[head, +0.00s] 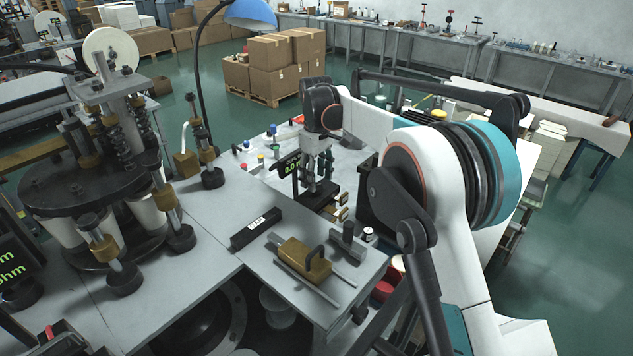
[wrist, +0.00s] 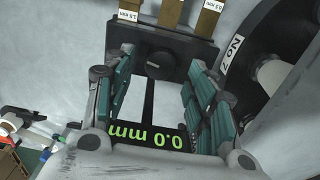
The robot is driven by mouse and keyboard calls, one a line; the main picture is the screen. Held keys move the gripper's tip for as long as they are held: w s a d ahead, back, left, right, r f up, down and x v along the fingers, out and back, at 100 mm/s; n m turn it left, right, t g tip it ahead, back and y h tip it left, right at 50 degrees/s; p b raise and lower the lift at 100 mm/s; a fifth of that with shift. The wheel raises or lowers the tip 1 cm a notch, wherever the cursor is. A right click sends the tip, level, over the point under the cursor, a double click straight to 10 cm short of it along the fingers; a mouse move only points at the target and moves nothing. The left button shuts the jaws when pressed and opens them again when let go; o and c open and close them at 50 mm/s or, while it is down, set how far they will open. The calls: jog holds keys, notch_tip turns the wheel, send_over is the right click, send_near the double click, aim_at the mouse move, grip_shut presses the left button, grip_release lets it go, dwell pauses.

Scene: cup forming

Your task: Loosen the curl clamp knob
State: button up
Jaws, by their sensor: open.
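A dark round knob (wrist: 158,66) sits on a dark block (wrist: 186,50) in the wrist view; it looks like the curl clamp knob. My gripper (wrist: 159,88) is open, with its green-lined fingers apart to the left and right below the knob in the picture. Nothing is held between them, and I cannot tell whether either finger touches the block. A display (wrist: 158,142) reading 0.0 mm shows upside down between the finger bases. In the head view my gripper (head: 318,168) is over the small dark fixture (head: 318,193), and the knob cannot be made out.
Brass tabs (wrist: 170,12) with mm labels stand beyond the block. A large dark round part (wrist: 268,62) is close on the right in the wrist view. In the head view, a brass block with handle (head: 303,258) and a black labelled bar (head: 256,228) lie on the bench.

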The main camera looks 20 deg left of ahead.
aim_at(317, 186)
notch_tip(317, 186, up, 10)
jog(key=shift+f, duration=0.2)
jog(key=shift+d, duration=0.1)
dwell(0.3)
